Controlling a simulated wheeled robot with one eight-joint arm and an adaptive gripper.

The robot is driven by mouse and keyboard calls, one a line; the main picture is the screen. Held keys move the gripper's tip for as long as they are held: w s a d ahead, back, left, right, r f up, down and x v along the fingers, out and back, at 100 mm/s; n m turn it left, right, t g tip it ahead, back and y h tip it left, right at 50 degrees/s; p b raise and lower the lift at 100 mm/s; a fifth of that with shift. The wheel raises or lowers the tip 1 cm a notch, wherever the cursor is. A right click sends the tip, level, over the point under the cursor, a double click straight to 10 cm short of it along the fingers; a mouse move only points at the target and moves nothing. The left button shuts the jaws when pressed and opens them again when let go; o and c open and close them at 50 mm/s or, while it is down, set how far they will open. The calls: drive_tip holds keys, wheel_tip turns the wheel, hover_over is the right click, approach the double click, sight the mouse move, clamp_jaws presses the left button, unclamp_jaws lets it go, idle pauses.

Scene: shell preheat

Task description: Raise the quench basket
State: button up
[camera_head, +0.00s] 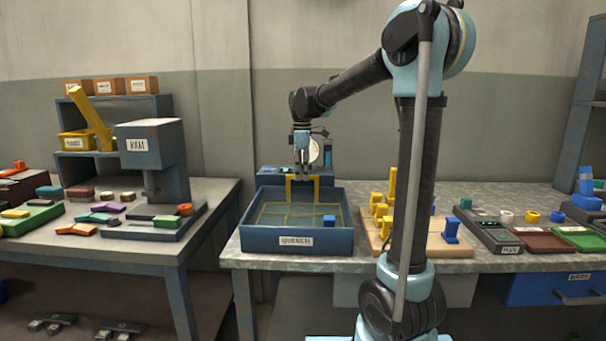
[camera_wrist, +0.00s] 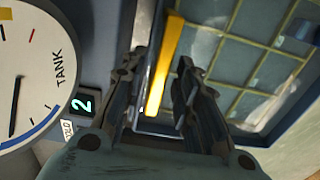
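The quench tank (camera_head: 300,239) is a blue-grey open box labelled QUENCH on the right bench. The quench basket, a yellow grid (camera_head: 285,214), sits low inside it and shows again in the wrist view (camera_wrist: 232,58). Its yellow upright handle (camera_head: 317,187) rises at the back of the tank. My gripper (camera_head: 302,172) points down at the handle's top bar. In the wrist view the yellow bar (camera_wrist: 164,66) lies between my two fingers (camera_wrist: 158,108), which stand apart with gaps beside it. Exact finger contact is hidden.
A round TANK gauge (camera_wrist: 30,75) with a display reading 2 is close beside my gripper. A blue piece (camera_head: 329,221) is at the tank's front right. A wooden board (camera_head: 436,247) with yellow and blue parts stands right of the tank. The RAM press (camera_head: 150,150) is on the left bench.

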clamp_jaws()
drive_tip(key=shift+w+r, duration=0.1)
drive_tip(key=shift+r, duration=3.15)
drive_tip(key=shift+o, duration=2)
unclamp_jaws()
wheel_tip(320, 180, up, 12)
drive_tip(key=shift+f, duration=0.1)
